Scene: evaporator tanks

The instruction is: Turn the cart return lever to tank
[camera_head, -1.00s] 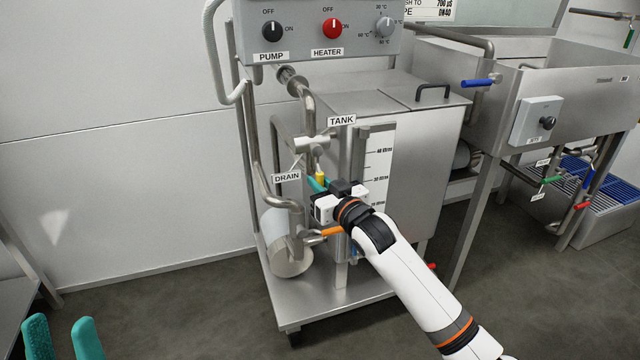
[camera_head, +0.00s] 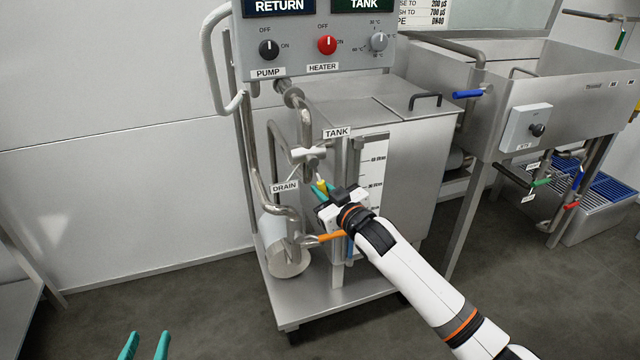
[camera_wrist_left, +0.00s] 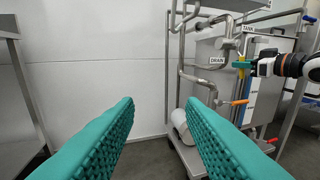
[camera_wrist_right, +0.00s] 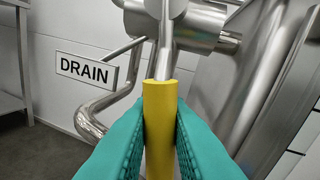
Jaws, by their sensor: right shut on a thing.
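The cart return lever has a yellow grip (camera_wrist_right: 158,125) on a metal stem below a steel valve body (camera_head: 309,152). In the right wrist view the grip stands upright between the teal fingers of my right gripper (camera_wrist_right: 160,145), which touch it on both sides. In the head view the lever hangs downward from the valve, slightly tilted, and my gripper (camera_head: 319,190) partly hides it. The TANK label (camera_head: 337,132) is above right of the valve and the DRAIN label (camera_head: 285,187) is below left. My left gripper (camera_head: 146,346) is open and empty, low at the left.
An orange-handled valve (camera_head: 331,237) sits just below my right gripper. The tank (camera_head: 420,150) stands right behind it, and pipes (camera_head: 255,170) run at the left. The floor left of the cart is clear. A steel sink (camera_head: 580,90) stands at the right.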

